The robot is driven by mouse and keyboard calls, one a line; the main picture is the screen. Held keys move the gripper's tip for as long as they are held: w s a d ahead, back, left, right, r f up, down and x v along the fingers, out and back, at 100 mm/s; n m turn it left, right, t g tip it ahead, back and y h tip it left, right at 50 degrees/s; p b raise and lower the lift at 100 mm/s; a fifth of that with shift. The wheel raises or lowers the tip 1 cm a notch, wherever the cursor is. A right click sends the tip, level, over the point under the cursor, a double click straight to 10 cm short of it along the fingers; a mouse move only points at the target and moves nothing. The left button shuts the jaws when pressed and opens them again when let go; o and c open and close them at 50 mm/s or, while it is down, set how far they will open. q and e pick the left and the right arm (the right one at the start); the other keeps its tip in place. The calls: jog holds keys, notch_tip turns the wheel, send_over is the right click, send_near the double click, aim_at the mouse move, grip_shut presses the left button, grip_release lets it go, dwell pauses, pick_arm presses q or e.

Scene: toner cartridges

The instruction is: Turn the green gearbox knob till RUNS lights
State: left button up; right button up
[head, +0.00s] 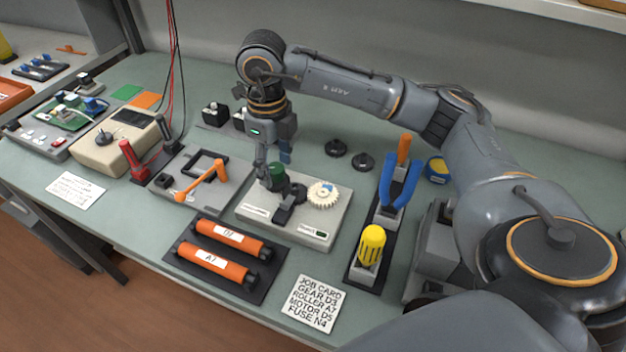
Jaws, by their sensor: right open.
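The gripper is open; I cannot tell whether the fingers touch the knob. A small dark indicator (320,233) sits at the plate's front right corner; its text is too small to read. My left gripper is out of view.
Two orange rollers (230,236) lie in a dark tray in front. A job card (307,304) lies at the front edge. A tool rack with a yellow screwdriver (371,243) and blue-handled pliers (400,183) stands right. An orange-handled crank fixture (203,183) is left.

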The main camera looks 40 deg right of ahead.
jog(key=n+b, duration=0.2)
jog(key=n, duration=0.2)
jog(key=shift+f+n, duration=0.15)
jog(key=shift+n, duration=0.15)
jog(key=shift+d+n, duration=0.1)
jog(key=shift+n, duration=0.6)
jog(key=n+b, duration=0.1)
jog(key=n, duration=0.1)
jog(key=shift+n+b, duration=0.35)
jog(key=shift+n, duration=0.05)
jog(key=n+b, duration=0.1)
jog(key=n, duration=0.1)
jog(key=shift+n, duration=1.1)
jog(key=shift+c, duration=1.1)
jog(key=c, duration=0.7)
